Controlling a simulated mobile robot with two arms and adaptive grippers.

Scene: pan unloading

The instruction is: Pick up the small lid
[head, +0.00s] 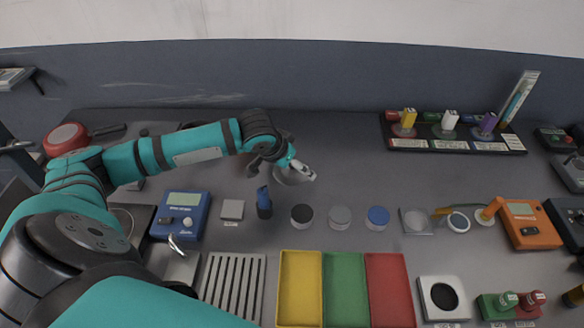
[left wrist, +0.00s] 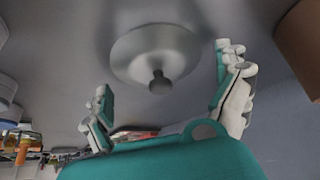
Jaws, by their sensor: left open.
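The small lid (left wrist: 150,48) is a round grey metal disc with a knob at its centre. In the left wrist view it lies between the spread fingers of my left gripper (left wrist: 167,73), with its knob facing the camera. The fingers stand apart on either side of it and do not appear to touch it. In the head view my left gripper (head: 290,168) is over the middle of the bench, and the lid (head: 287,179) is partly hidden beneath it. My right gripper is not in view.
A blue-handled item (head: 264,203) and several small round pots, such as the black-topped one (head: 302,216), stand just in front of the gripper. Yellow (head: 300,290), green and red trays lie nearer. A red pan (head: 67,138) is at far left. A brown object (left wrist: 303,45) is close by.

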